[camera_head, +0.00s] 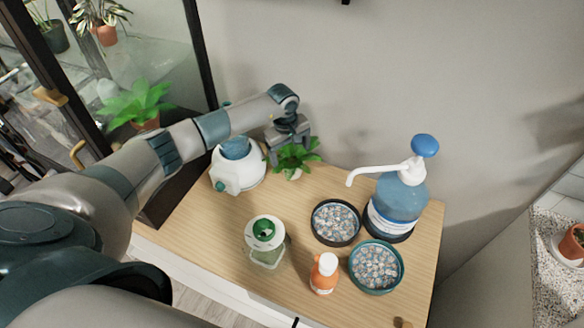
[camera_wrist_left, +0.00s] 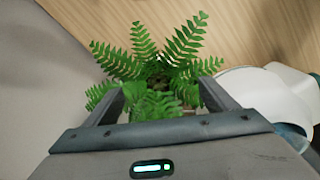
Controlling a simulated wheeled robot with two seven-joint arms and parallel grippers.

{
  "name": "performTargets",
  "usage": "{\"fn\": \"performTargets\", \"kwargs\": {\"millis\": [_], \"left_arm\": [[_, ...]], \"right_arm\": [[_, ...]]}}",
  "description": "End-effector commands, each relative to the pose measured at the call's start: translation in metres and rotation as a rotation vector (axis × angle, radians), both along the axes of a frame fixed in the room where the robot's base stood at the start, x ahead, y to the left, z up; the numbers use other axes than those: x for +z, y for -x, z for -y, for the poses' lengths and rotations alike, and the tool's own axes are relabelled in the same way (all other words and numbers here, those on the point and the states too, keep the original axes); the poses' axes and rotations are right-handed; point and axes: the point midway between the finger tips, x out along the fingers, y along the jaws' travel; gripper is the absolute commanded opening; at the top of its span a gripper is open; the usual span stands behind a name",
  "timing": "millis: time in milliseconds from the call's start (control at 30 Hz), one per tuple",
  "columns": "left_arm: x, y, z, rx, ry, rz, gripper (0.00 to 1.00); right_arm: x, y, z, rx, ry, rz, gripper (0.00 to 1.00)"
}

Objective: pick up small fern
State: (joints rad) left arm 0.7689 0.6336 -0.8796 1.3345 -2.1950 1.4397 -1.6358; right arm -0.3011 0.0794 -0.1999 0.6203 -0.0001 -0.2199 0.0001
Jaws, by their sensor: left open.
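The small fern (camera_head: 299,155) stands at the back of the wooden table, close to the wall, in a light pot that is mostly hidden. My left gripper (camera_head: 288,148) reaches over from the left and points down at it, with the fingers open. In the left wrist view, the green fronds of the small fern (camera_wrist_left: 160,62) spread between and past the two open fingers of my left gripper (camera_wrist_left: 160,98). The pot is almost hidden by fronds there, and I cannot tell whether the fingers touch the plant. My right gripper is not in view.
A white, blue-topped container (camera_head: 238,172) stands just left of the fern. A blue pump bottle (camera_head: 398,200), black pebble dish (camera_head: 335,240), teal pebble dish (camera_head: 376,290), orange bottle (camera_head: 324,274) and green-lidded jar (camera_head: 266,242) occupy the front and right. A glass cabinet (camera_head: 200,50) is at left.

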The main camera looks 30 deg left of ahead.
Motion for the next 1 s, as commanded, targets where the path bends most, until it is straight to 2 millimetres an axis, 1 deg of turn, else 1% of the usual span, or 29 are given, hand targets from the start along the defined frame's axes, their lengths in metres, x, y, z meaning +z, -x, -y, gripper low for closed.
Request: {"fn": "performTargets", "kwargs": {"millis": [33,100,200,700,733,767,800,867,900,933,1000], "left_arm": [[-0.010,0.001,0.002,-0.001,0.000,-0.001,0.78],[-0.017,0.002,0.003,-0.003,0.001,-0.002,0.78],[-0.023,0.003,0.005,-0.005,0.001,-0.002,0.78],[-0.024,0.002,0.004,-0.006,0.000,0.000,0.78],[-0.024,0.002,0.004,-0.006,0.000,0.000,0.74],[-0.024,0.002,0.004,-0.006,0.000,0.000,0.67],[-0.024,0.002,0.004,-0.006,0.000,0.000,0.57],[-0.024,0.002,0.004,-0.006,0.000,-0.001,0.43],[-0.024,0.002,0.004,-0.005,0.000,-0.001,0.33],[-0.024,0.003,0.004,-0.005,0.000,-0.001,0.30],[-0.023,0.002,0.004,-0.005,0.000,0.000,0.30]], "right_arm": [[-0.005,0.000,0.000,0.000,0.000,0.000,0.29],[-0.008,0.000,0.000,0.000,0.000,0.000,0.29],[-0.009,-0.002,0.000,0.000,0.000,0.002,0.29],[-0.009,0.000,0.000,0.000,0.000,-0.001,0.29],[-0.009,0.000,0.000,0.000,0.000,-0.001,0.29],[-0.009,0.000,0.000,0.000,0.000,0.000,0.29],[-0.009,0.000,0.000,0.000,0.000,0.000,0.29],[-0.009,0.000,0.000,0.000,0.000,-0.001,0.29],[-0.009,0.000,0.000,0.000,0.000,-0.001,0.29],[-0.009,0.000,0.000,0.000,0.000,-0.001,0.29],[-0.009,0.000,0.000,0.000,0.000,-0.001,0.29]]}}
